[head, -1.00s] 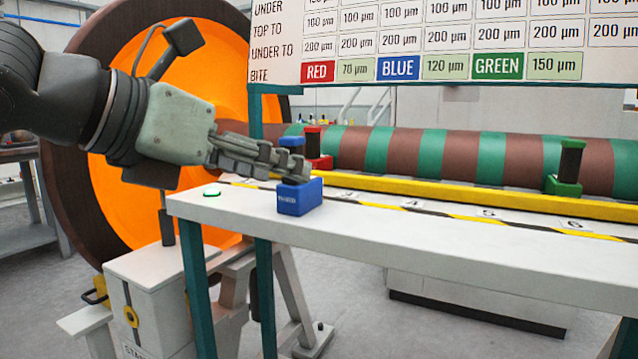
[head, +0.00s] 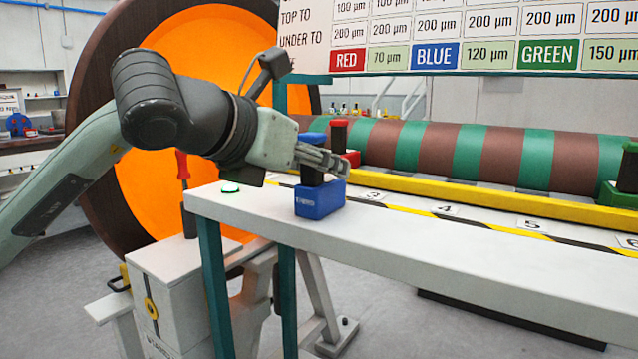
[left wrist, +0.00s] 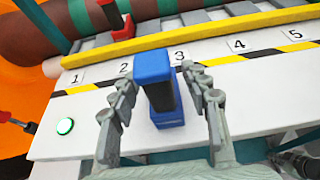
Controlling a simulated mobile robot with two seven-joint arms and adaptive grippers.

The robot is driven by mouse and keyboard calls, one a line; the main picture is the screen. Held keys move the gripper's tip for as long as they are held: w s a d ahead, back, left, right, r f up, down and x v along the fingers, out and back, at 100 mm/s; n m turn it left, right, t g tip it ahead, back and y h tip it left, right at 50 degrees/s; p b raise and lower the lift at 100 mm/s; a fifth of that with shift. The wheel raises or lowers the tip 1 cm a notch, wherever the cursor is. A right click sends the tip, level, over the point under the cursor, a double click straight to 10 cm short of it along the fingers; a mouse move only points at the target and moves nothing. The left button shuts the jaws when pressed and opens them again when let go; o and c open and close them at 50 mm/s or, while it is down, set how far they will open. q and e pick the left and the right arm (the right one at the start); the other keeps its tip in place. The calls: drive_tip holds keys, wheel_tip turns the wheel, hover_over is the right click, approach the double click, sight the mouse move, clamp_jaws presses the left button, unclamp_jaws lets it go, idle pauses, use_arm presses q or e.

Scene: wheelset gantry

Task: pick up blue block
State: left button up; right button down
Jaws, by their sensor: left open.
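The blue block (head: 320,200) stands upright on the white table near its left end. It has a wide base, a dark post and a blue cap. My left gripper (head: 322,160) reaches in from the left at the height of the post. In the left wrist view the blue block (left wrist: 158,85) stands between the two spread fingers of my left gripper (left wrist: 160,88). There is a gap on both sides, so the fingers are open around it and not closed on it.
A red block (head: 340,140) stands behind the blue one, and a green block (head: 622,180) stands far right. A yellow rail (head: 450,200) runs along the table (head: 450,255) behind numbered labels. A lit green button (head: 230,188) is at the left corner. A printed board (head: 460,35) hangs above.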

use_arm(q)
drive_tip(key=shift+w, duration=0.1)
drive_tip(key=shift+c, duration=0.3)
clamp_jaws()
drive_tip(key=shift+r, duration=0.1)
